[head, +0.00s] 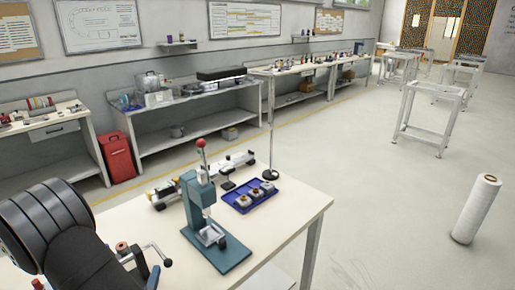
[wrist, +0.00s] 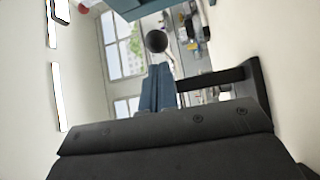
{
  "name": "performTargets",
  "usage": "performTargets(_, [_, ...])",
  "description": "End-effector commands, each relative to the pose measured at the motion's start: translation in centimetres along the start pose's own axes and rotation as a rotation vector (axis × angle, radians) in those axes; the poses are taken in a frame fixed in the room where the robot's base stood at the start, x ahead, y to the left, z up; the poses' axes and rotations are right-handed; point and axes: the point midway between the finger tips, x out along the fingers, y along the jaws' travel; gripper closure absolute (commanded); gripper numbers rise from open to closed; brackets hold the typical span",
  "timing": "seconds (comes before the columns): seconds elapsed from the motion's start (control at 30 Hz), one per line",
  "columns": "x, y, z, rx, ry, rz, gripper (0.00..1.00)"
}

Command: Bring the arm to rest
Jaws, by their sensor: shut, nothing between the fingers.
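My gripper (wrist: 158,70) shows in the wrist view as two blue-grey fingers side by side, closed together with nothing held. The dark body of my wrist fills the bottom of that view. My gripper cannot be made out in the head view, where dark parts of my arm fill the lower left corner. Beyond the fingers, the wrist view shows a dark ball, a teal part and windows, strongly tilted.
The pale table (head: 290,215) bears a teal lever press (head: 197,200) with a red knob, a blue tray (head: 238,205) of small parts, a stand with a thin rod (head: 271,150), and a metal crank (head: 150,250). A white roll (head: 476,208) stands on the floor at right.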

Motion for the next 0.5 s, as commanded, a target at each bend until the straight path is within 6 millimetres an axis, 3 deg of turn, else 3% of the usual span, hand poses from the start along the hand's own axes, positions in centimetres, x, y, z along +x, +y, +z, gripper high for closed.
performTargets(0.17, [2.7, 0.1, 0.1, 0.001, -0.004, 0.002, 1.00])
performTargets(0.5, [3.3, 3.0, -0.6, 0.003, -0.001, 0.002, 1.00])
